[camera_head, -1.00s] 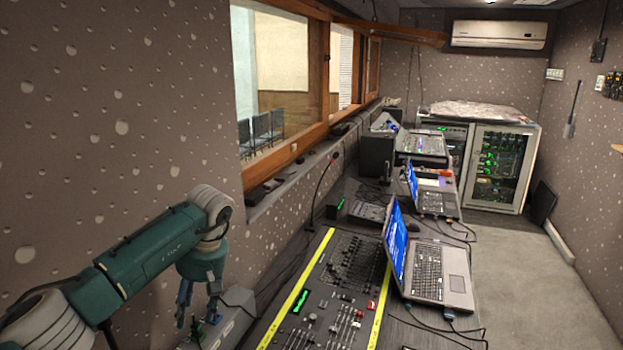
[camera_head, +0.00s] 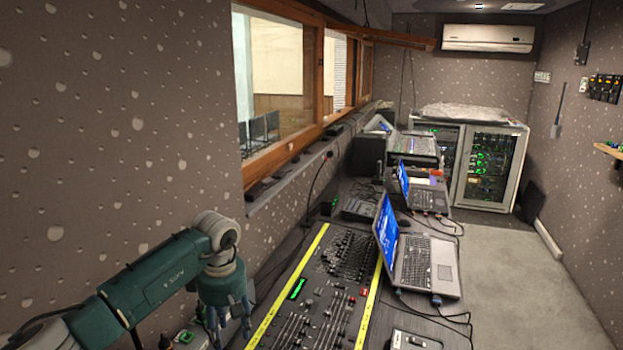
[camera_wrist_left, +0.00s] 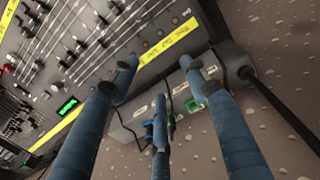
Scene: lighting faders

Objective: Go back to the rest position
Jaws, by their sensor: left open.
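My left gripper (camera_head: 229,325) hangs fingers down from the green arm at the lower left of the head view, over the left edge of the fader console (camera_head: 326,290). In the left wrist view its blue fingers (camera_wrist_left: 160,95) are spread apart with nothing between them. Below them lie the console's yellow strip (camera_wrist_left: 165,42) and a grey box (camera_wrist_left: 175,105) with green parts beside it. The fingers look apart from the faders. My right gripper is in neither view.
An open laptop (camera_head: 428,262) stands right of the console, with a second laptop (camera_head: 425,192) behind it. Cables run along the desk edge. The wall with the window (camera_head: 275,75) is close on the left. Bare floor (camera_head: 510,290) lies to the right.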

